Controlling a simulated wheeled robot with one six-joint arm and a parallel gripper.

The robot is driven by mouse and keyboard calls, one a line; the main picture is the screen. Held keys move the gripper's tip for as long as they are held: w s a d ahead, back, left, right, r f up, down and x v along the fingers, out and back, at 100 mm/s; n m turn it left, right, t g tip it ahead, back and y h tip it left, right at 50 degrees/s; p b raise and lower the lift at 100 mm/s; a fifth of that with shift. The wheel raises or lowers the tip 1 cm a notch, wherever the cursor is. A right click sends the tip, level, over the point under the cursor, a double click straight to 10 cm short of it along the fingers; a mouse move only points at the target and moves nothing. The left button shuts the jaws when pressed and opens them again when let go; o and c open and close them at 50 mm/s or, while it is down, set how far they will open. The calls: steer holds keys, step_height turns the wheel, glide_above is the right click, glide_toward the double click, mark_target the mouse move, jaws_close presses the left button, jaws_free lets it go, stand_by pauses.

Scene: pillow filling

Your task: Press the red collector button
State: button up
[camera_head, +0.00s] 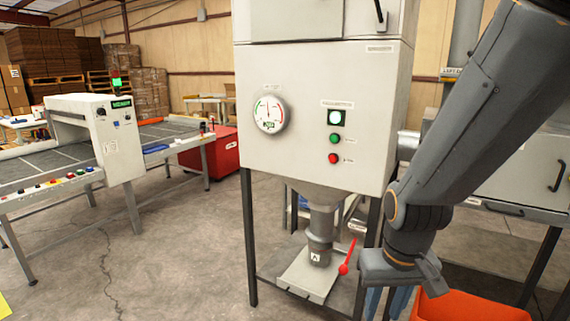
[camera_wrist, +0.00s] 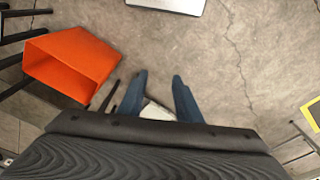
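The red button (camera_head: 333,158) is on the front panel of the white machine (camera_head: 300,165), below a green button (camera_head: 333,140) and a lit white indicator (camera_head: 335,118). Whether it is the collector button cannot be read from its small label. My gripper (camera_head: 387,304) hangs low to the right of the machine, well below the red button and pointing down. In the wrist view, its two blue fingers (camera_wrist: 159,80) stand apart with nothing gripped. A pale object shows behind and between them. The buttons are not in the wrist view.
A round gauge (camera_head: 269,114) is left of the buttons. A metal nozzle (camera_head: 320,228) and a red lever (camera_head: 347,258) are under the machine. An orange bin (camera_head: 465,306) is at lower right, also in the wrist view (camera_wrist: 70,65). A conveyor (camera_head: 50,165) stands left; floor between is clear.

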jaws_close()
stand_by(1.7)
